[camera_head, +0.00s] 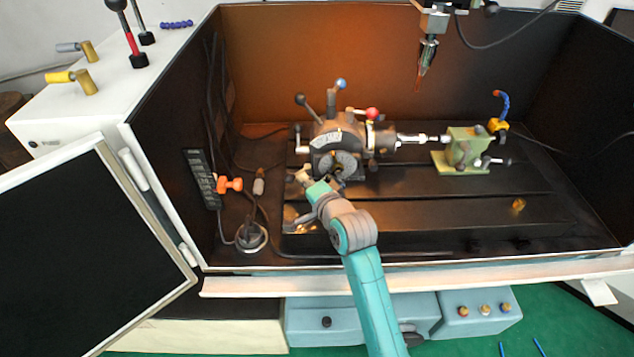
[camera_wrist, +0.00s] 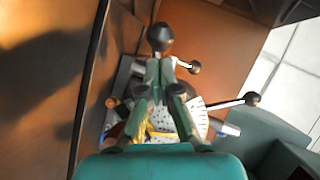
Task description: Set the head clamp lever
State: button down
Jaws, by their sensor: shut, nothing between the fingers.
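The indexing head (camera_head: 338,150) stands on the black machine table, its graduated face toward me. Levers rise from it: one with a dark knob (camera_head: 300,99), one with a blue knob (camera_head: 341,84), and a red knob (camera_head: 372,113) to the right. I cannot tell which is the head clamp lever. My gripper (camera_head: 303,178) is low at the head's front left, shut and empty. In the wrist view my fingertips (camera_wrist: 161,66) are close together; a dark ball knob (camera_wrist: 160,36) shows just beyond them. I cannot tell whether they touch. The fingers partly hide the dial (camera_wrist: 192,112).
A green tailstock (camera_head: 468,148) stands to the right, joined in line by a shaft (camera_head: 418,139). A probe (camera_head: 424,65) hangs above. A round base (camera_head: 251,238) and orange fitting (camera_head: 230,184) lie left. The table's front right is mostly clear.

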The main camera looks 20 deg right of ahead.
aim_at(288, 176)
jog(key=shift+w+a+f, duration=0.2)
jog(key=shift+w+a, duration=0.05)
jog(key=shift+a, duration=0.1)
jog(key=shift+w+a, duration=0.3)
jog(key=shift+a, duration=0.15)
dwell(0.7)
jog(key=shift+w+a, duration=0.2)
jog(key=shift+a, duration=0.05)
jog(key=shift+w+a, duration=0.55)
jog(key=shift+w, duration=0.2)
